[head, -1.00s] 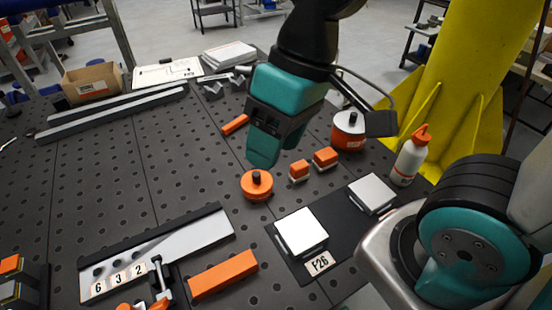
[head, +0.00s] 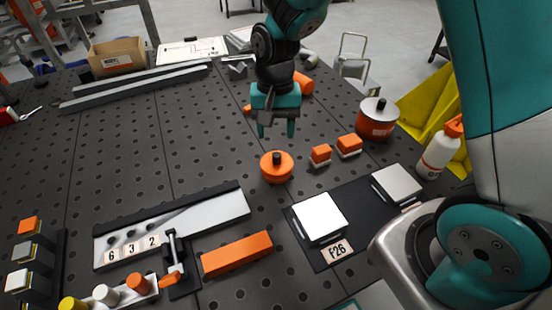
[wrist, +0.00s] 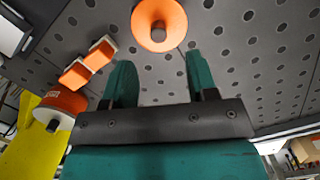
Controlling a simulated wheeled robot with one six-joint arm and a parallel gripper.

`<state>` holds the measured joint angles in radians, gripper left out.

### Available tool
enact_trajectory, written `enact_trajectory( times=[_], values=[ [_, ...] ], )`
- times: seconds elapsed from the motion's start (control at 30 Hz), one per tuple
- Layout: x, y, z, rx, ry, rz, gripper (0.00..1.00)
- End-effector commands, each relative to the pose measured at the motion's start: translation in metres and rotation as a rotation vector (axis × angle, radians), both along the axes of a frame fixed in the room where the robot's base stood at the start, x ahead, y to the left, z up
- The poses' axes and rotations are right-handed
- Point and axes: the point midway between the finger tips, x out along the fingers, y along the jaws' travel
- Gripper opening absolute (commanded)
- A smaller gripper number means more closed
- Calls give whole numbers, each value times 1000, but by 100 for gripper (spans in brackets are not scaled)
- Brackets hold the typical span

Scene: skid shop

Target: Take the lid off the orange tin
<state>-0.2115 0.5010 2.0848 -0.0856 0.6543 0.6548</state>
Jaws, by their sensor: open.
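An orange tin (head: 375,125) with a pale metal lid (head: 379,106) and a dark knob stands upright at the right back of the perforated table. The lid sits on it. The tin also shows at the left of the wrist view (wrist: 64,103). A low round orange piece (head: 277,170) with a dark knob sits nearer the middle; the wrist view has it just beyond the fingertips (wrist: 172,14). Whether it is a lid or a shallow tin I cannot tell. My gripper (head: 277,130) points down, open and empty, behind this piece and left of the tin. Both fingers show in the wrist view (wrist: 160,65).
Two small orange-topped blocks (head: 320,155) (head: 349,146) stand between the round piece and the tin. A white bottle with an orange cap (head: 436,150) stands right of the tin. A dark mat (head: 326,258) holds two pale plates. The table left of my gripper is largely clear.

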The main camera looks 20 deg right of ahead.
Motion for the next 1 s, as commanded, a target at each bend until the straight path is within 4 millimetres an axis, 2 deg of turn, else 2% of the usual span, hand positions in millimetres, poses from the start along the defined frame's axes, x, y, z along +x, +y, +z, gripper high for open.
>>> enact_trajectory(
  times=[0.1, 0.33, 0.6, 0.87, 0.9, 1.0],
  values=[
    [-2, 1, -16, -1, 3, 1, 53],
    [-5, 1, -32, -1, 3, 1, 53],
    [-9, 1, -70, 0, 2, 2, 53],
    [-9, 1, -75, 1, -1, 2, 53],
    [-9, 1, -75, 1, -1, 2, 48],
    [-9, 1, -75, 1, -1, 2, 25]
  ],
)
